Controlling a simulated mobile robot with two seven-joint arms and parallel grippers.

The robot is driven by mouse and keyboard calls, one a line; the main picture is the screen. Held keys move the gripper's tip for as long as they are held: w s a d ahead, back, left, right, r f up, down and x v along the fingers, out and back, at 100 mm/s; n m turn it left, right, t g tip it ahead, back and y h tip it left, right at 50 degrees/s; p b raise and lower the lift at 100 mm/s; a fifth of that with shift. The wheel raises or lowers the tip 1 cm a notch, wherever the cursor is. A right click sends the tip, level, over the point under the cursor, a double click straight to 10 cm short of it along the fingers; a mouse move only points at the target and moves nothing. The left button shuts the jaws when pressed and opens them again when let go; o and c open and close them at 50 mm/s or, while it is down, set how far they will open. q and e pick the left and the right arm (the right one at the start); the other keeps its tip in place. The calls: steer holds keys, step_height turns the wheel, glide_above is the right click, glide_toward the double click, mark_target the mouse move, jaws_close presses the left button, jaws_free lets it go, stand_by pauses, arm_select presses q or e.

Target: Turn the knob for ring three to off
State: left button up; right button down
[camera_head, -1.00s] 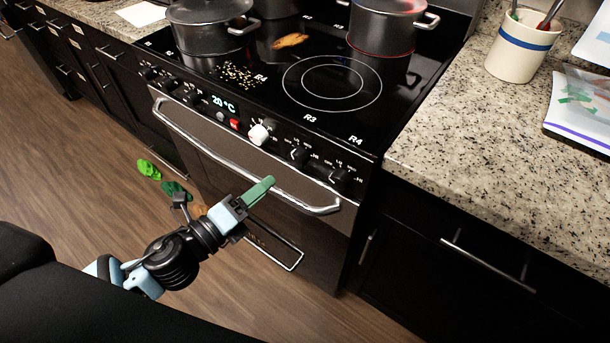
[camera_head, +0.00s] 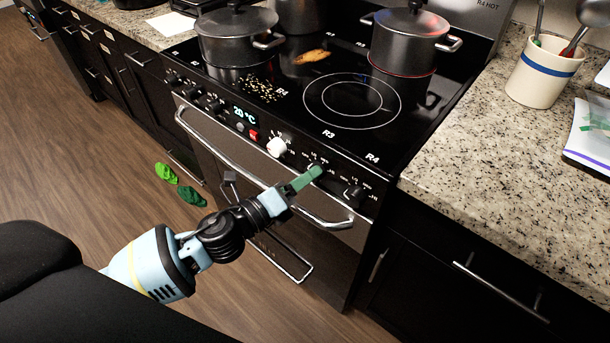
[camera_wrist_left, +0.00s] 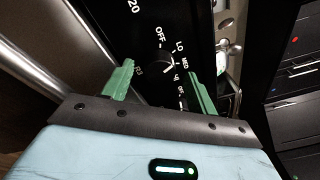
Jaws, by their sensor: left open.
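The oven's control panel carries a row of knobs. A black knob (camera_wrist_left: 158,62) shows in the left wrist view, with OFF, LO and MED printed around it and a partly hidden label at its side. Its setting is too small to read surely. My left gripper (camera_head: 308,176) has green fingers and is open at the front panel, right of the white knob (camera_head: 277,147) and left of another black knob (camera_head: 353,194). In the wrist view its fingers stand on either side of the black knob, with no clear grip on it. My right gripper is not in view.
The oven handle (camera_head: 195,131) runs below the panel, under my left gripper. On the cooktop (camera_head: 420,92) stand a left pot (camera_head: 236,42) and a right pot (camera_head: 408,42) on a red-lit ring. A crock (camera_head: 543,75) stands on the right counter (camera_head: 470,165).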

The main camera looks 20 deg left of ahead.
arm_select(q)
steer(key=shift+w+d, duration=0.25)
steer(key=shift+w, duration=0.2)
steer(key=c, duration=1)
